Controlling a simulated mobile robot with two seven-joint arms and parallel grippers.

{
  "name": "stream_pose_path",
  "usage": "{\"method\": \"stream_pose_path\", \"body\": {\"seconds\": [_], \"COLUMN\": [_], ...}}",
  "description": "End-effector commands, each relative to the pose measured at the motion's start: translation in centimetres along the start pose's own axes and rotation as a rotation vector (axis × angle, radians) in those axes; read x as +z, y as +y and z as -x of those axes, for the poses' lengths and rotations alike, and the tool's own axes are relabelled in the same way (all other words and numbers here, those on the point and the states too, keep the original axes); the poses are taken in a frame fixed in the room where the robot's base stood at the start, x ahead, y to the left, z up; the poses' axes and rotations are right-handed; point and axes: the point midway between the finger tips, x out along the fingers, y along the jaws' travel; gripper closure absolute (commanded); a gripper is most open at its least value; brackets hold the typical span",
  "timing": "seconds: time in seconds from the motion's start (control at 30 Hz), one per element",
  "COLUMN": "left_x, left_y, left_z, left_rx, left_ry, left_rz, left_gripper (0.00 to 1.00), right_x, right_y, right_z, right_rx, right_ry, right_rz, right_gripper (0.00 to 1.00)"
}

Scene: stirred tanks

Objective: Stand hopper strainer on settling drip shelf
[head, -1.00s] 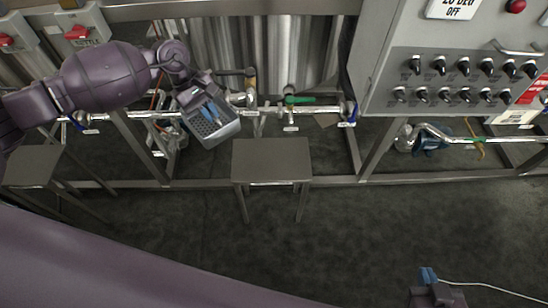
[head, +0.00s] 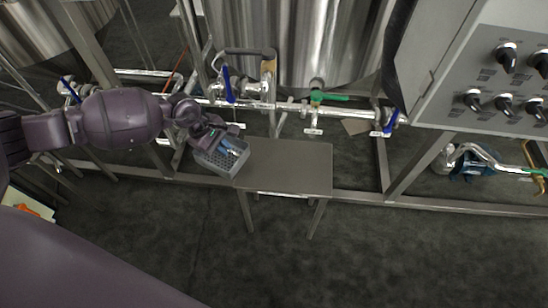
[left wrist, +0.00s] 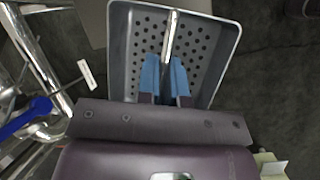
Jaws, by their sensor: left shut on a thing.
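The hopper strainer, a grey perforated basket (head: 214,162), is held by my left gripper (head: 232,146) at the left edge of a small grey stand, the settling drip shelf (head: 285,168). In the left wrist view the strainer (left wrist: 205,60) shows its holes and rim, and the blue fingertips of the left gripper (left wrist: 165,75) are shut on a thin bar in its middle. The strainer is tilted in the head view. Whether it touches the shelf I cannot tell. The shelf top is bare. My right gripper is not in view now.
Pipes with a blue-handled valve (head: 229,85) and a green-handled valve (head: 328,96) run behind the shelf, below a steel tank (head: 300,40). A control cabinet (head: 440,90) with knobs stands at right. The floor in front is clear.

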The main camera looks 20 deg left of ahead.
Motion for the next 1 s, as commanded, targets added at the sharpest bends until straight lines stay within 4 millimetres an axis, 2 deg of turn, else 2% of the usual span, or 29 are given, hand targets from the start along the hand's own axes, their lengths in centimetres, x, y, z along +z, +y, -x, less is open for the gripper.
{"method": "stream_pose_path", "body": {"seconds": [0.03, 0.3, 0.5, 0.87, 1.0], "left_x": [1.1, 5.8, 8.5, 10.6, 9.6], "left_y": [0.5, 2.8, 4.2, 5.4, 4.5], "left_z": [-0.6, -3.2, -4.7, -5.7, -8.2], "left_rx": [0.001, -0.003, -0.002, -0.002, -0.013], "left_ry": [-0.004, -0.005, -0.003, -0.002, -0.001], "left_rz": [-0.004, -0.003, -0.001, -0.001, 0.006], "left_gripper": [1.0, 1.0, 1.0, 1.0, 1.0], "right_x": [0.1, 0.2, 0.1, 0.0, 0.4], "right_y": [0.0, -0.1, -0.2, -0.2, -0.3], "right_z": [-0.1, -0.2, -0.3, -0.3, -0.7], "right_rx": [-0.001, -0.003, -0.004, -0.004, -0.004], "right_ry": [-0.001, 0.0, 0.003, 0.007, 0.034], "right_rz": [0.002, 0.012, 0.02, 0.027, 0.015], "right_gripper": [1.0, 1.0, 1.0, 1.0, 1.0]}}
